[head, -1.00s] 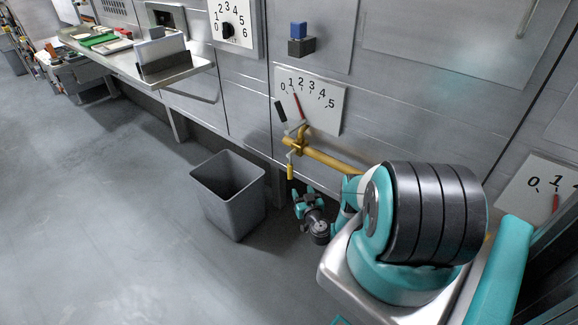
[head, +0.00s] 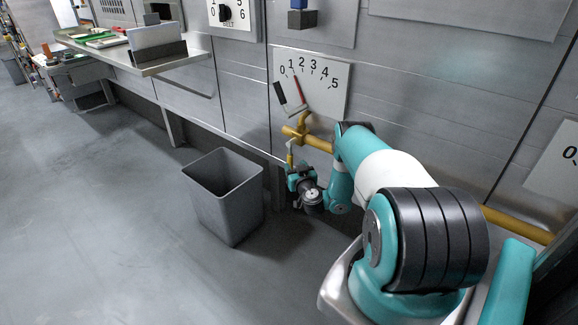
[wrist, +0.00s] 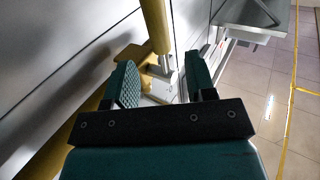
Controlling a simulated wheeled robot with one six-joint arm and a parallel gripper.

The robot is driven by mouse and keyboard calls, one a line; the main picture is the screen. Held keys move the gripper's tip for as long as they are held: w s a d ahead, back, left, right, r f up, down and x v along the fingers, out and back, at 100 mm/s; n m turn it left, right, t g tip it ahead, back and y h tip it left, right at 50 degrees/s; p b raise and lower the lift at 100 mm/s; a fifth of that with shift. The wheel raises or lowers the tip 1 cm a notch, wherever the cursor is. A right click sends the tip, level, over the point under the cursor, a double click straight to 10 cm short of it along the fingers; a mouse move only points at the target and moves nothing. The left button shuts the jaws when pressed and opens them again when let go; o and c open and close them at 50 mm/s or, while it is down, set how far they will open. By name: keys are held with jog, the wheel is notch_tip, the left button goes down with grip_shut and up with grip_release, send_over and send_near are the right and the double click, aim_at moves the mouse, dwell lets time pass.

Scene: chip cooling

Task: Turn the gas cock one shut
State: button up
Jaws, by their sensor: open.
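The gas cock (head: 302,124) sits on a yellow pipe (head: 320,144) along the steel wall, below a dial (head: 312,85) whose red needle points near 1. Its lever hangs down with a yellow grip (head: 290,157) at the end. My gripper (head: 297,175) is low at the wall, close to that grip. In the wrist view, my gripper (wrist: 163,75) is open. A yellow bar (wrist: 155,25) with a metal stem (wrist: 165,70) shows between and beyond the two green fingers. I cannot tell whether either finger touches it.
A grey bin (head: 225,195) stands on the floor just left of my gripper. A steel shelf (head: 170,62) with a rack runs along the wall to the left. A black-handled lever (head: 280,93) sticks out beside the dial. The floor at left is clear.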

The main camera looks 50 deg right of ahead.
aim_at(291, 159)
jog(key=shift+w+d+f+b, duration=0.25)
jog(key=shift+w+b, duration=0.25)
jog(key=shift+b, duration=1.2)
jog(key=shift+w+d+f+b, duration=0.1)
jog(key=shift+w+d+b, duration=0.25)
jog(key=shift+b, duration=1.35)
jog(key=shift+w+r, duration=0.3)
jog(key=shift+w, duration=0.05)
jog(key=shift+w+d+r, duration=0.1)
jog(key=shift+w, duration=0.3)
jog(key=shift+x, duration=2.3)
jog(key=shift+d, duration=0.15)
jog(key=shift+c, duration=0.5)
grip_shut()
jog(key=shift+s, duration=0.1)
